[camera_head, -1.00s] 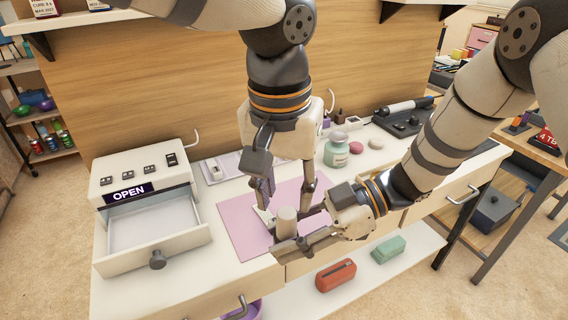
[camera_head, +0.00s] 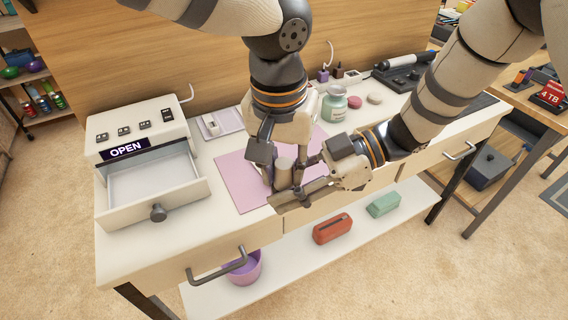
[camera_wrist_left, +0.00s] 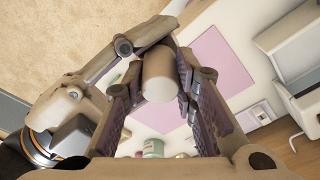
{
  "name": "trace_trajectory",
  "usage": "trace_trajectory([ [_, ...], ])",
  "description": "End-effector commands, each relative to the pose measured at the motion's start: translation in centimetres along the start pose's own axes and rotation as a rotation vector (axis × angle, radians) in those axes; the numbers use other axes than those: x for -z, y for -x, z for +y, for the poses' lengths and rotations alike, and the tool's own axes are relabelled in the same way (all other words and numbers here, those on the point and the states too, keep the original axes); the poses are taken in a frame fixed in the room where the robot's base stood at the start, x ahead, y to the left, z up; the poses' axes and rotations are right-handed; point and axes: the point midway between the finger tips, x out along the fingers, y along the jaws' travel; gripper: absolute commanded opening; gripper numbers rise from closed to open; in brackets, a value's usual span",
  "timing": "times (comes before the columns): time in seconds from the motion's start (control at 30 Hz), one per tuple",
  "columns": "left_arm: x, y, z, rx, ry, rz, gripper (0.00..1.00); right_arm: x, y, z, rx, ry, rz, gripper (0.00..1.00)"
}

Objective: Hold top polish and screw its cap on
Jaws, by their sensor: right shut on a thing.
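A pale grey-beige cylinder (camera_head: 283,170), which looks like the polish's tall cap, stands over the pink mat (camera_head: 236,182). The cylinder also shows in the left wrist view (camera_wrist_left: 160,76). My left gripper (camera_head: 286,180) points down, open, with one finger on either side of the cylinder; a gap shows beside it. My right gripper (camera_head: 290,193) reaches in from the right, low, shut on the top polish around or just below the cylinder. The bottle body is hidden by the fingers, so I cannot tell how the cap sits on it.
An open drawer unit (camera_head: 155,180) marked OPEN stands at the left. A teal jar (camera_head: 334,104), a pink disc (camera_head: 354,102) and small bottles (camera_head: 323,76) stand behind my grippers. A dark device (camera_head: 405,70) is at the back right. The table's front edge is close below.

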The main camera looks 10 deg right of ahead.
Motion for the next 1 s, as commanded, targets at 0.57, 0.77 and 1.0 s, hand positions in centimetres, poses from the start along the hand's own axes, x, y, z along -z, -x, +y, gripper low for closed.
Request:
trace_trajectory([
  [0.57,0.4,2.4,0.0,0.000,0.001,0.005,0.46,0.0,0.0,0.0,0.000,0.001,0.000,0.00],
  [0.77,0.6,4.4,0.0,0.000,0.000,0.001,0.46,0.0,0.0,0.0,0.000,0.000,0.000,0.00],
  [1.0,0.5,4.5,0.0,0.000,0.000,0.000,0.46,0.0,0.0,0.0,0.000,0.000,0.000,0.00],
])
